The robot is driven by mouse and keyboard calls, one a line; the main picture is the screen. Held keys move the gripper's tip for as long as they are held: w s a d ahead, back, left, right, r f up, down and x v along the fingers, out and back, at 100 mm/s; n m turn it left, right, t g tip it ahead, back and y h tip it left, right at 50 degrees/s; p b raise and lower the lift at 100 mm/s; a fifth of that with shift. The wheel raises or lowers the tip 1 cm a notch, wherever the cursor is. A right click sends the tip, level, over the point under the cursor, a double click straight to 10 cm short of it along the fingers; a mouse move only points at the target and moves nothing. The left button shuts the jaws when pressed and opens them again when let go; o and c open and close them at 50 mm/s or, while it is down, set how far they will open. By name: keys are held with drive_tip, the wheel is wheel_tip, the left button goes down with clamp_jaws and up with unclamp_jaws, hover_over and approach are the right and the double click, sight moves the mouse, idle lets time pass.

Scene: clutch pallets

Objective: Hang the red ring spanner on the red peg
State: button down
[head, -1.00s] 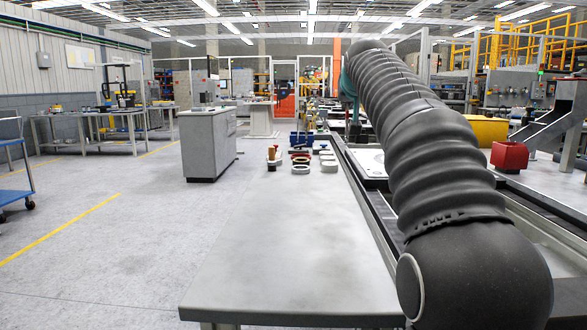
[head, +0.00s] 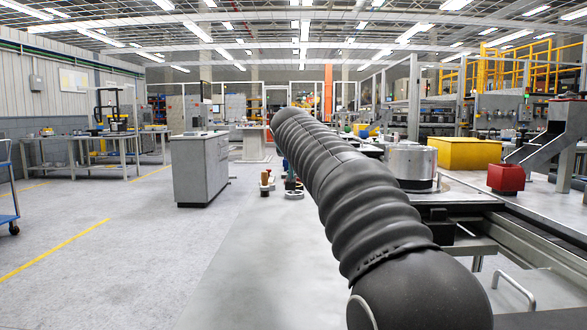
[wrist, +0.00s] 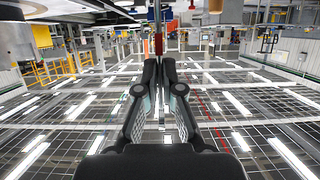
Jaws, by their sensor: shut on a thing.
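In the wrist view, which looks upside down, my gripper (wrist: 166,62) is closed on a slim red piece (wrist: 158,44) at its fingertips. It looks like part of the red ring spanner, but its ring cannot be made out. In the head view my own arm stretches forward over the bench and hides the gripper and whatever it holds. I cannot pick out the red peg for sure in either view.
The grey bench (head: 245,270) is clear in front. Small parts (head: 266,181) and a pale ring (head: 294,194) stand at its far end. A metal drum (head: 411,164), a yellow box (head: 466,152) and a red block (head: 506,178) are at the right.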

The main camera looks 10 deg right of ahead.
drive_tip(key=shift+f, duration=1.65)
drive_tip(key=shift+f+b, duration=0.1)
drive_tip(key=shift+b, duration=0.25)
drive_tip(key=c, duration=1.3)
unclamp_jaws()
drive_tip(key=b+v, duration=0.1)
drive_tip(key=v, duration=1)
drive_tip(key=shift+s+a, duration=0.1)
drive_tip(key=shift+s, duration=0.05)
drive_tip(key=shift+o, duration=0.3)
drive_tip(key=shift+s+a+b, duration=0.1)
drive_tip(key=shift+s+b, duration=0.2)
drive_tip(key=shift+s, duration=0.1)
drive_tip(key=p+x, duration=0.1)
drive_tip(key=x, duration=0.5)
drive_tip(key=p+x, duration=0.1)
drive_tip(key=x, duration=0.6)
drive_tip(key=shift+w+p, duration=0.3)
drive_tip(key=shift+w, duration=0.1)
